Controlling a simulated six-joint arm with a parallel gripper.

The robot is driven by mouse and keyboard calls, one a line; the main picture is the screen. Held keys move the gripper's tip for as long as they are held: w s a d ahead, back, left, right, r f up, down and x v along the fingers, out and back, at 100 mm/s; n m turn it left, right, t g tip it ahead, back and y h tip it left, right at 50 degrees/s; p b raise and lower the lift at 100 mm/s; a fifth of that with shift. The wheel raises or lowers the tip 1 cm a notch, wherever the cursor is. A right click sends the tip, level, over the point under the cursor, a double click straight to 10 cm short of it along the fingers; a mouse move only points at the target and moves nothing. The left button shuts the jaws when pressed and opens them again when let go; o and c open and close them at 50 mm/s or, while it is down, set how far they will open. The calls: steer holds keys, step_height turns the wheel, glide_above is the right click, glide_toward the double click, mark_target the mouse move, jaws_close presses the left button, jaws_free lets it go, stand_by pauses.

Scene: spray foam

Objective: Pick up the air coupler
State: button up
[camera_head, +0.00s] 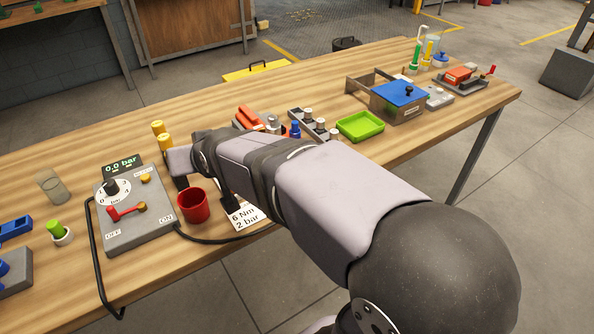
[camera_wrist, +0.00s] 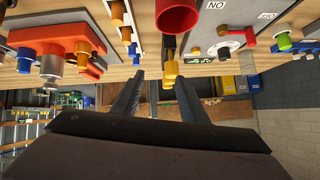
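My gripper (camera_wrist: 160,78) is open, its two dark fingers spread in the wrist view with nothing held between them. Two yellow cylinders (camera_wrist: 171,72) appear beyond the fingertips there, apart from them; in the head view the yellow cylinders (camera_head: 159,132) stand just behind my wrist. No part is clearly recognisable as the air coupler. A grey air control box (camera_head: 128,234) reads 0.0 bar and has a red lever with a brass fitting (camera_head: 141,207). A black hose (camera_head: 93,262) runs from its left side to the table's front edge. My arm hides part of the table.
A red cup (camera_head: 194,205) stands right of the box, close to my gripper; it also shows in the wrist view (camera_wrist: 178,14). A printed card (camera_head: 245,215) lies below my wrist. A green tray (camera_head: 360,126) and blue-lidded box (camera_head: 399,99) stand right. The table's back left is mostly clear.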

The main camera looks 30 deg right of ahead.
steer(key=w+d+r+m+t+h, duration=0.1)
steer(key=w+d+r+m+t, duration=0.15)
steer(key=r+m, duration=0.45)
steer(key=w+d+r+m+t+h, duration=0.1)
steer(key=w+r+m+t, duration=0.25)
steer(key=m, duration=0.85)
steer(key=s+d+r+m+g+h+b, duration=0.15)
steer(key=d+m+h, duration=0.75)
steer(key=m, duration=1.1)
steer(key=s+d+f+m+g+b, duration=0.1)
steer(key=s+d+f+b, duration=0.1)
steer(key=f, duration=0.4)
steer(key=s+d+f+m+g+b, duration=0.1)
steer(key=s+d+f+g+b, duration=0.1)
steer(key=s+f, duration=0.3)
steer(key=s+d+f+m+g+b, duration=0.2)
steer(key=s+d+f, duration=0.1)
steer(key=f, duration=0.6)
steer(key=shift+s+d+f+g+y, duration=0.2)
steer(key=shift+s+g+y, duration=0.05)
steer(key=shift+s+y, duration=0.05)
steer(key=shift+b+x, duration=0.35)
steer(key=shift+x, duration=0.75)
steer(key=x, duration=0.4)
steer(key=shift+s+d+f, duration=0.1)
steer(key=shift+s+d, duration=0.15)
steer(key=shift+s, duration=0.1)
steer(key=shift+w+d+f+b, duration=0.2)
steer(key=shift+w+d+b, duration=0.1)
steer(key=shift+w+d, duration=0.1)
